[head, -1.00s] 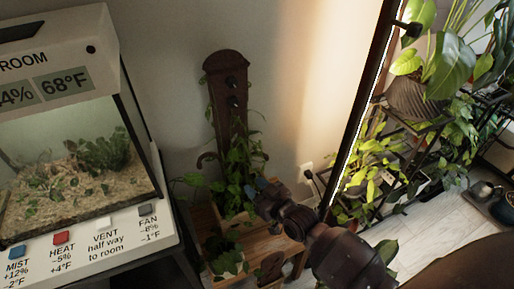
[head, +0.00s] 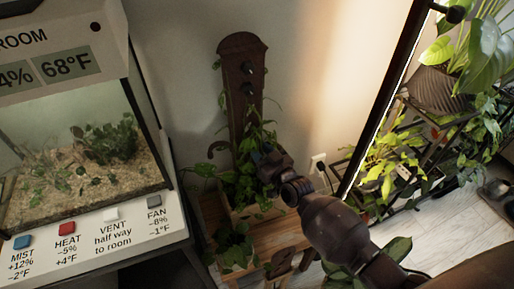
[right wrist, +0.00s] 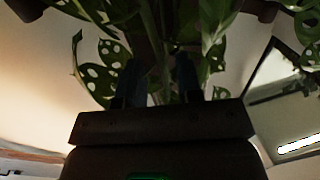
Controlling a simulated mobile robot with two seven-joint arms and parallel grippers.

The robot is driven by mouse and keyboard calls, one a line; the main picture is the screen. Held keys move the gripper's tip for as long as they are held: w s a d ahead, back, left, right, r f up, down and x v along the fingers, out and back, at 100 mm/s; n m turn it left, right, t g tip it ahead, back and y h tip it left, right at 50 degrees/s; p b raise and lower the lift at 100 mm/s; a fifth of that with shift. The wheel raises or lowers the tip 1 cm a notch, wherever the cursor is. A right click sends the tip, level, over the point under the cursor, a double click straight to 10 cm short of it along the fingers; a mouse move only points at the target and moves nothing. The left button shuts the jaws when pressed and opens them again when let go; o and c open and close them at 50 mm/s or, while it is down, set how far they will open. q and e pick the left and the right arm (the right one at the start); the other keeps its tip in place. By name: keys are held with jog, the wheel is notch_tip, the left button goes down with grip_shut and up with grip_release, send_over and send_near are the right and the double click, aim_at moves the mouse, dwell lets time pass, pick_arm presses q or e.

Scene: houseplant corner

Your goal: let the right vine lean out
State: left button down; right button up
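My right gripper (head: 266,158) is among the foliage, before the lower right part of the board. In the right wrist view, my right gripper (right wrist: 157,82) has its two bluish fingers apart, with green stems (right wrist: 156,45) between or just beyond them. Spotted leaves (right wrist: 103,73) surround it. I cannot tell whether the fingers touch a stem. My left gripper is not in view.
A glass terrarium (head: 85,160) with labelled buttons stands at left. A lower potted plant (head: 236,245) sits in front of the planter. A lit, dark-framed plant shelf (head: 372,100) is at right. A wall outlet (head: 318,162) lies between.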

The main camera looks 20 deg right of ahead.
jog(key=shift+x, duration=1.1)
jog(key=shift+c, duration=0.2)
grip_shut()
